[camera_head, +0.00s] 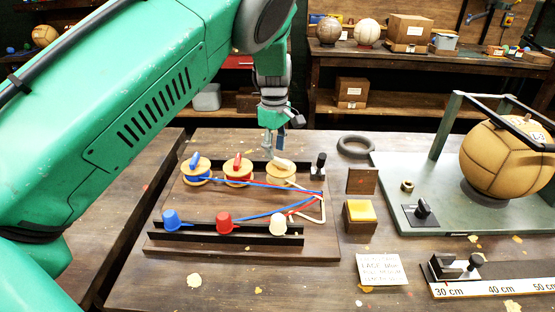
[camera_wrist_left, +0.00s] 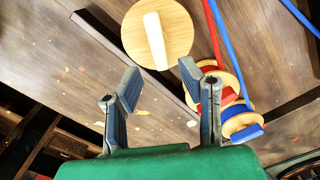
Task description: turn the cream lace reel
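The cream lace reel (camera_head: 281,171) is a round wooden disc with a cream handle on top, the rightmost of the three reels on the wooden board (camera_head: 200,248). In the left wrist view the cream reel (camera_wrist_left: 174,20) lies just beyond my fingertips, its cream handle (camera_wrist_left: 155,41) lined up between them. My left gripper (camera_head: 271,150) is above and behind this reel. The left wrist view shows the gripper (camera_wrist_left: 160,80) open and empty, its two fingers apart. My right gripper is not in view.
A red reel (camera_head: 238,172) and a blue reel (camera_head: 196,173) stand to the left. Red, blue and cream laces run to the board's right side. A black clamp (camera_head: 319,165) stands right of the cream reel.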

